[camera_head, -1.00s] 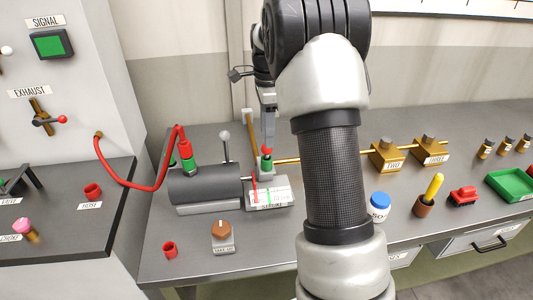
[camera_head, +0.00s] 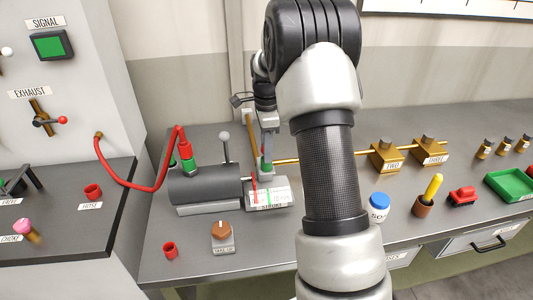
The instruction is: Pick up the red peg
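My gripper (camera_head: 267,152) points down at the back of the bench, just behind the labelled drum. It is right over a small green collar (camera_head: 266,167), where the red-topped peg stands. The gripper's fingers now cover most of the red top, so its outline is not clear. The fingers are too small and overlapped to show whether they are open or closed on it.
A dark cylinder (camera_head: 205,184) with a ball-topped lever (camera_head: 225,146) stands left of the gripper. A red hose (camera_head: 122,183) runs to a green-banded fitting (camera_head: 187,158). A brass rod (camera_head: 330,157) extends right to brass blocks (camera_head: 386,157).

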